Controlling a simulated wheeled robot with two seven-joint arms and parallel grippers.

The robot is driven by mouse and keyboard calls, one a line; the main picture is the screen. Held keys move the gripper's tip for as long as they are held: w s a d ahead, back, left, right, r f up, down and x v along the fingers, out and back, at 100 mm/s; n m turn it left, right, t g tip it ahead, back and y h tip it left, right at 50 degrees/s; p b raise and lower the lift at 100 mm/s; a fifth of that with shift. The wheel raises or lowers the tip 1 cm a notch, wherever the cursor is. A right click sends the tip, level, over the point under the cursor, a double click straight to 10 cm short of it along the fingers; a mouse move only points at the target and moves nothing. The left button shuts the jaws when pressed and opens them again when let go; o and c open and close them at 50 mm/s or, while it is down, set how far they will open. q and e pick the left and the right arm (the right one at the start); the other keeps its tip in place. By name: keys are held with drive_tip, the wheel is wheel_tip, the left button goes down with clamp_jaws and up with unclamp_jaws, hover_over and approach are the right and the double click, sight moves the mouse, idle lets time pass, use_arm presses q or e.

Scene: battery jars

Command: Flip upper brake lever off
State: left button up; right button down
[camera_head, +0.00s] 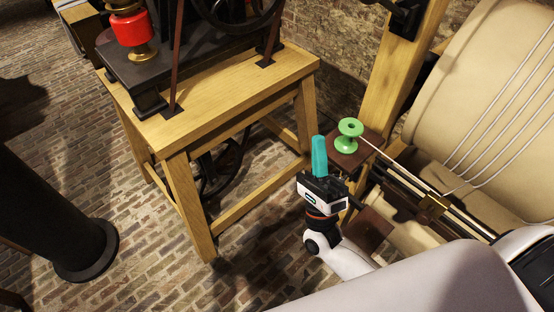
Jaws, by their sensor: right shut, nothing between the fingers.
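My right gripper (319,157) has teal fingers pressed together, pointing up, with nothing between them. It is left of a green spool-shaped piece (349,137), which sits on a dark brown board (350,157). A gap between the fingers and the spool is hard to judge. A thin pale line or rod (395,167) runs from the spool to a brass block (432,206) beside a large cream drum (480,95). I cannot tell which part is the upper brake lever. My left gripper is out of view.
A wooden table (210,92) stands at the left with a dark machine and a red-and-brass piece (132,28). A wooden post (400,70) rises behind the spool. A black column (50,210) stands far left. Brick floor (150,235) is free at the lower left.

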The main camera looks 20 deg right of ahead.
drive_tip(key=w+a+f+n+g+y, duration=0.5)
drive_tip(key=n+g+y, duration=0.3)
drive_tip(key=n, duration=0.6)
drive_tip(key=shift+a+f+y, duration=0.3)
drive_tip(key=shift+a+y, duration=0.35)
drive_tip(key=shift+y, duration=0.65)
